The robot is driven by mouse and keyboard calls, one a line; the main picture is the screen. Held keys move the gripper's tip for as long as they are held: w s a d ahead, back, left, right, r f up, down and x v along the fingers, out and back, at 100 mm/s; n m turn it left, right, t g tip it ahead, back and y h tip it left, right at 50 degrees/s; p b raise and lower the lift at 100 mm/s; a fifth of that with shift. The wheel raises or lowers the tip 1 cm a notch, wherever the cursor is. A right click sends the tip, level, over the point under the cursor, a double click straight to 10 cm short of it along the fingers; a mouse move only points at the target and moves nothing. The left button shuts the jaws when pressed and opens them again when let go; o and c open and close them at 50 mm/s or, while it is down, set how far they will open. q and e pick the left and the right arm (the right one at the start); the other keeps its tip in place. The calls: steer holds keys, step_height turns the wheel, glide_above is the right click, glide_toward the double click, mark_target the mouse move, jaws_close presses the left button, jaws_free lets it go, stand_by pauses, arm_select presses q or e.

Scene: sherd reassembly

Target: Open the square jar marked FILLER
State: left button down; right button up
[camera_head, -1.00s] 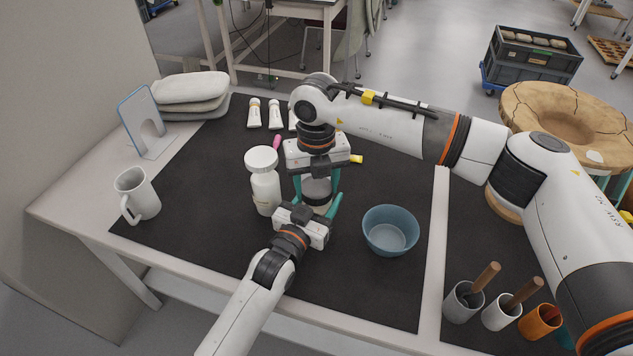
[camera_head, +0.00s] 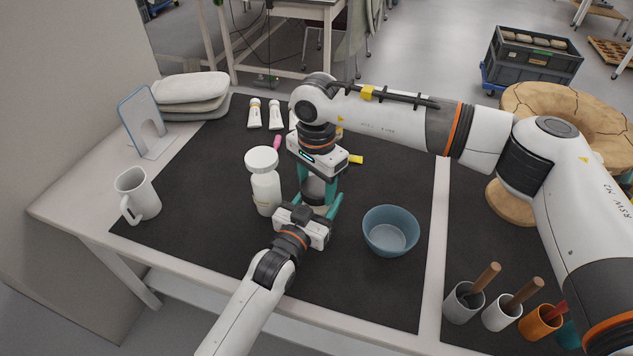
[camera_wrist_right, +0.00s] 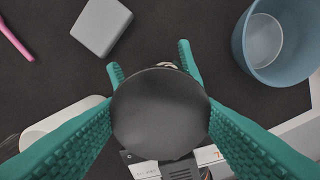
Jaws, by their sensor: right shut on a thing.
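A jar (camera_head: 314,190) stands on the dark mat between my two grippers. Its dark round lid (camera_wrist_right: 160,113) fills the middle of the right wrist view. No FILLER marking is readable, and most of the body is hidden. My right gripper (camera_head: 319,184) comes down from above, its teal fingers shut on the lid. My left gripper (camera_head: 318,200) reaches in from the front, low down, with its fingers on either side of the jar body, seemingly closed on it. Its fingertips show beyond the lid in the right wrist view (camera_wrist_right: 153,67).
A white bottle (camera_head: 265,190) stands close left of the jar. A blue bowl (camera_head: 390,231) is to the right. A grey square block (camera_wrist_right: 101,26) and a pink tool (camera_wrist_right: 15,38) lie behind. The front mat is clear.

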mark_target(317, 186)
arm_select(q)
steer(key=shift+f, duration=0.1)
arm_select(e)
steer(key=n, duration=1)
steer(key=shift+r, duration=0.1)
steer(key=n, duration=0.8)
steer(key=shift+n, duration=0.3)
steer(key=shift+r, duration=0.2)
steer(key=shift+r, duration=0.9)
steer(key=shift+r, duration=2)
arm_select(q)
steer(key=shift+c, duration=1.8)
jaws_free()
